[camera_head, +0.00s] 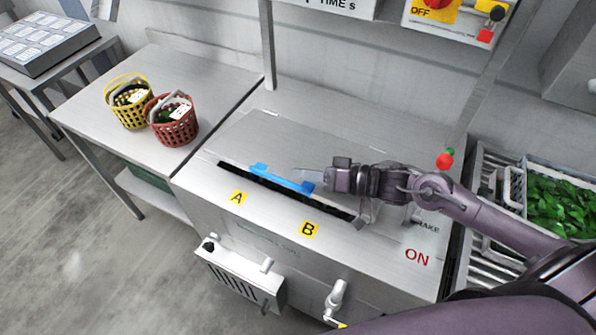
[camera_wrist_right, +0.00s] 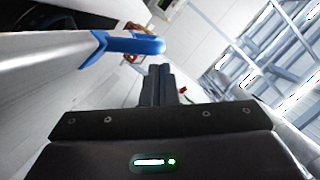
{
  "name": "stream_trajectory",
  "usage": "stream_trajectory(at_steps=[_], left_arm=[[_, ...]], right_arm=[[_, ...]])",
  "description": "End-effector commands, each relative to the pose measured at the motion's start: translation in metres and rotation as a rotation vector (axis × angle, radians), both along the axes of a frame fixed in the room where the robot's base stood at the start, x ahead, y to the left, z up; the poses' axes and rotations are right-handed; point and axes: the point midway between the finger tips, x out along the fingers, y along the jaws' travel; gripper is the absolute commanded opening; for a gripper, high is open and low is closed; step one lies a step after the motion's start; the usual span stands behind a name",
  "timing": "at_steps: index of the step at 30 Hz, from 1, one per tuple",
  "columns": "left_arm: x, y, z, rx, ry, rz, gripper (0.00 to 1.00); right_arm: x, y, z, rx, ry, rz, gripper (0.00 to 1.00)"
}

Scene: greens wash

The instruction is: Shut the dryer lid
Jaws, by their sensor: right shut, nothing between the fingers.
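The dryer lid (camera_head: 265,140) is a flat grey metal panel on the steel machine. A dark gap shows along its front edge, so it stands slightly open. A blue handle (camera_head: 282,178) runs along that front edge. My right gripper (camera_head: 308,174) is over the right part of the lid, close to the handle's right end, with its fingers shut and empty. In the right wrist view the shut fingers (camera_wrist_right: 160,85) are just below and right of the blue handle (camera_wrist_right: 130,44). Whether they touch the lid is unclear. My left gripper is out of view.
A yellow basket (camera_head: 128,105) and a red basket (camera_head: 172,121) stand on the left table. A crate of greens (camera_head: 560,205) is at the right. A red knob (camera_head: 445,160) and a brake lever sit on the machine's right side. Yellow A and B labels mark its front.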

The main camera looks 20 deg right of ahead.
Motion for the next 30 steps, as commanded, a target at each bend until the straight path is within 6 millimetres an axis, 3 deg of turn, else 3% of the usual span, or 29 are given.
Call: stream_trajectory(at_steps=[6,18,30], left_arm=[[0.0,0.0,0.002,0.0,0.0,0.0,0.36],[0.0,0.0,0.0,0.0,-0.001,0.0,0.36],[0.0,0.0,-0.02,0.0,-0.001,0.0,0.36]], right_arm=[[0.008,0.012,-0.002,0.001,0.0,0.001,0.0],[0.008,0.014,-0.005,-0.004,-0.003,0.001,0.0],[-0.006,0.029,-0.07,-0.092,-0.091,0.0,0.0]])
